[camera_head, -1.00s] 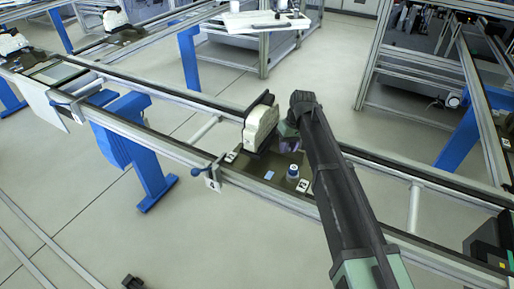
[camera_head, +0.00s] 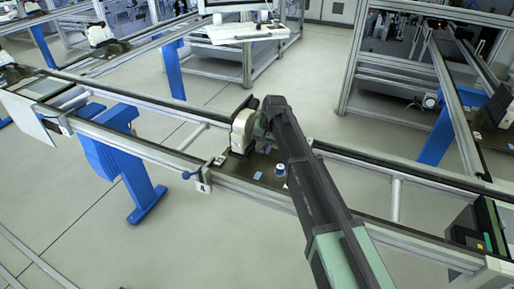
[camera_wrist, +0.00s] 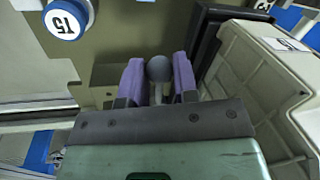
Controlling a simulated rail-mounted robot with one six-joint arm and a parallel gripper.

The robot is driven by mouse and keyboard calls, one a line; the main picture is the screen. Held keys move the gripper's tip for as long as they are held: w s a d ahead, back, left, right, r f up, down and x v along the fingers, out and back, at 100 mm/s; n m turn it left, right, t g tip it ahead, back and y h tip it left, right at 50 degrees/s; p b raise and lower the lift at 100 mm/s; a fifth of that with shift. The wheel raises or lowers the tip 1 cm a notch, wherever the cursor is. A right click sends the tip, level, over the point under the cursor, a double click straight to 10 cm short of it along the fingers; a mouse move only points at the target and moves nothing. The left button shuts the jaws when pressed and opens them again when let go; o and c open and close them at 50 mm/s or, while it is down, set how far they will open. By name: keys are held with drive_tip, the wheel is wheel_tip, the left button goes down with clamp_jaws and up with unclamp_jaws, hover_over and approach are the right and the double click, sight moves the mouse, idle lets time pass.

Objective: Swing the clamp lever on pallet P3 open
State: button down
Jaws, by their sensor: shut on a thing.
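In the wrist view the two purple fingers of my gripper (camera_wrist: 157,88) are shut on the grey ball knob (camera_wrist: 158,67) of the clamp lever. The lever's shaft below the knob is mostly hidden between the fingers. The dark pallet (camera_head: 237,176) sits on the rail line in the head view; I cannot read its number there. A white housing (camera_head: 241,130) stands on it, close to the left of my arm's end, and fills the right of the wrist view (camera_wrist: 262,80). In the head view my arm hides the fingers and lever.
A blue-handled part (camera_head: 190,175) is on the near rail. A dark box (camera_head: 478,225) stands at the line's right end.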

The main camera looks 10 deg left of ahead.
drive_tip(key=c, duration=0.9)
unclamp_jaws()
